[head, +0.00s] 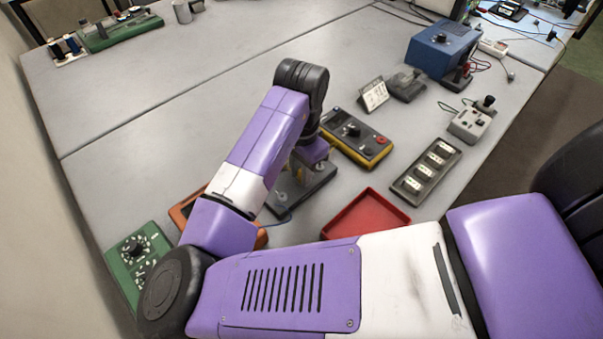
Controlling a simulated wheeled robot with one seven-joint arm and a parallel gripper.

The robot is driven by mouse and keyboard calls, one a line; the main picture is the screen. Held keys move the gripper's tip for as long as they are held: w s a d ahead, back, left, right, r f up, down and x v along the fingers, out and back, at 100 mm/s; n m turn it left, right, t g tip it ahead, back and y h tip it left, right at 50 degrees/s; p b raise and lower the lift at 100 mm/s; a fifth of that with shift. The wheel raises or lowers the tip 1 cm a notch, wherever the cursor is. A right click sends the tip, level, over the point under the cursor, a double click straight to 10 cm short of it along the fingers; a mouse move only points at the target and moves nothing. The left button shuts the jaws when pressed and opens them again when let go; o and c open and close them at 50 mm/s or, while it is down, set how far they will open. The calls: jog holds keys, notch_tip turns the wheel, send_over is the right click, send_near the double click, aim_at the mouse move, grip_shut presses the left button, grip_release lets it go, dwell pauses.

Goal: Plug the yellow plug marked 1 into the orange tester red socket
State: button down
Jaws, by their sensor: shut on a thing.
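My gripper (300,168) points down over a dark grey stand (318,180) near the middle of the table. It is shut on a small plug at the stand, but the plug's colour and number are too small and covered to read. Whether the plug is still seated in the stand cannot be told. The orange tester (188,207) lies left of the stand, mostly behind my arm; its edge also shows right of the arm. Its red socket is hidden. A thin blue cable (289,218) runs between the stand and the tester.
A red tray (366,214) is right of the stand. A yellow-and-black meter (357,136) and a grey strip of modules (426,168) lie beyond. A green dial panel (138,262) is at the left front edge. The left middle of the table is clear.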

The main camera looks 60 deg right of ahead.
jog(key=shift+r+p, duration=2.55)
jog(key=shift+r, duration=0.5)
jog(key=shift+s, duration=0.1)
